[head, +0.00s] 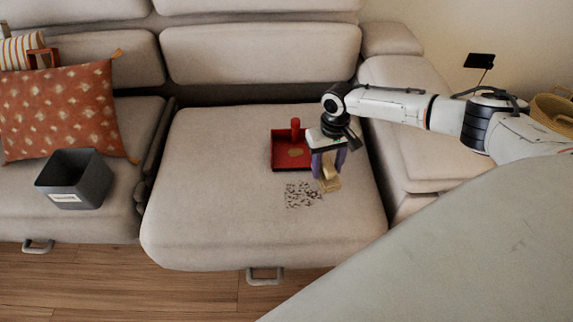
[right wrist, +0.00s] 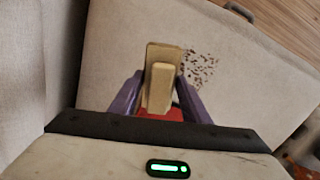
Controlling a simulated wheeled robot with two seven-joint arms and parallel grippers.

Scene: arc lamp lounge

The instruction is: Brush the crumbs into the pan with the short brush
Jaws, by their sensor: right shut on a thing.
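The red pan (head: 280,164) lies on the middle sofa seat, with its red handle upright at the back. A tan patch shows inside it. The dark crumbs (head: 303,195) are scattered on the seat in front of the pan; they also show in the right wrist view (right wrist: 199,69). My right gripper (head: 327,172) is shut on the short tan brush (head: 331,184), just right of the crumbs. In the right wrist view the brush (right wrist: 160,77) sits between the purple fingers, and a bit of red pan shows behind it. My left gripper is not in view.
A dark grey bin (head: 75,183) with a white label and an orange patterned pillow (head: 65,110) are on the left seat. The middle seat (head: 215,200) is bare left of the crumbs. A wicker basket (head: 552,112) stands at the far right.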

